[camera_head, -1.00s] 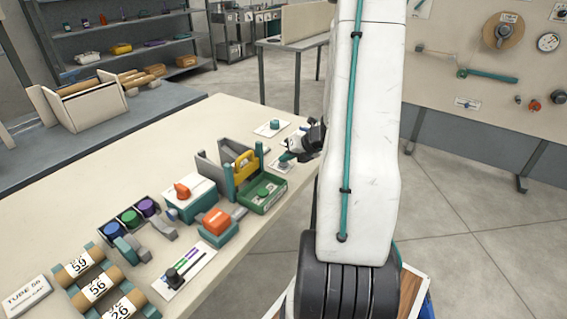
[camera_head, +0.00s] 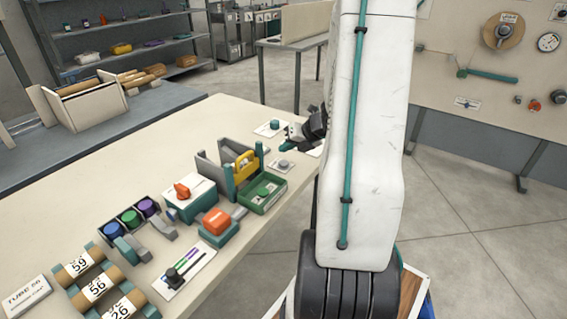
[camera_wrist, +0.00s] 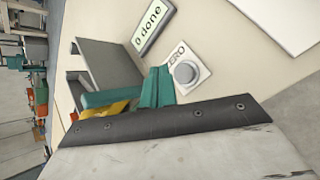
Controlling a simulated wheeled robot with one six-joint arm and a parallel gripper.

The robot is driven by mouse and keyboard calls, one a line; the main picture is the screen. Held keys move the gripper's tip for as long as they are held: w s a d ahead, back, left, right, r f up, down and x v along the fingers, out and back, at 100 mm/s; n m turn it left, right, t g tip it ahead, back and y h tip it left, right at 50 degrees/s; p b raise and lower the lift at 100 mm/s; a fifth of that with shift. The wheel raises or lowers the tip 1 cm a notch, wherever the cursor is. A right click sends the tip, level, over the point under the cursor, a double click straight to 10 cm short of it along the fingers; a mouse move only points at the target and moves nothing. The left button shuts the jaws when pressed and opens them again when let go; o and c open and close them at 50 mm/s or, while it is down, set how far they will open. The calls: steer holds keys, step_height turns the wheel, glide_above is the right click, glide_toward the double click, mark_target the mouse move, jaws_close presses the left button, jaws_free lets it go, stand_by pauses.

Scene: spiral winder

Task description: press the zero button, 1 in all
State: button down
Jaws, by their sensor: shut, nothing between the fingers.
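The zero button (camera_wrist: 185,73) is a grey round cap on a white plate marked "ZERO" in the wrist view. In the head view the zero button (camera_head: 284,163) sits on its small plate near the table's right edge. My gripper (camera_head: 286,147) is shut and empty, with teal fingertips, above and just beyond the button in the head view. In the wrist view my gripper's teal fingers (camera_wrist: 157,87) appear beside the button plate and clear of the cap.
A green tray (camera_head: 262,195) and a yellow-handled part (camera_head: 243,165) between grey plates stand left of the button. A teal knob (camera_head: 273,125) on a white plate lies behind.

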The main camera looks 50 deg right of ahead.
steer(key=shift+r, duration=1.3)
steer(key=shift+a+n, duration=0.4)
steer(key=shift+n, duration=0.7)
steer(key=s+a+r+m+g, duration=0.2)
steer(key=s+a+r+m, duration=0.3)
steer(key=a+m, duration=0.5)
steer(key=s+a+r+m+g+h, duration=0.1)
steer(key=s+a+r+m+g, duration=0.2)
steer(key=s+a+r+m, duration=0.3)
steer(key=s+a+r+m+g, duration=0.2)
steer(key=s+a+r+m, duration=0.3)
steer(key=a+m, duration=1)
steer(key=shift+s+a+r+g+h, duration=0.3)
steer(key=shift+s+a, duration=0.8)
steer(key=shift+a, duration=0.35)
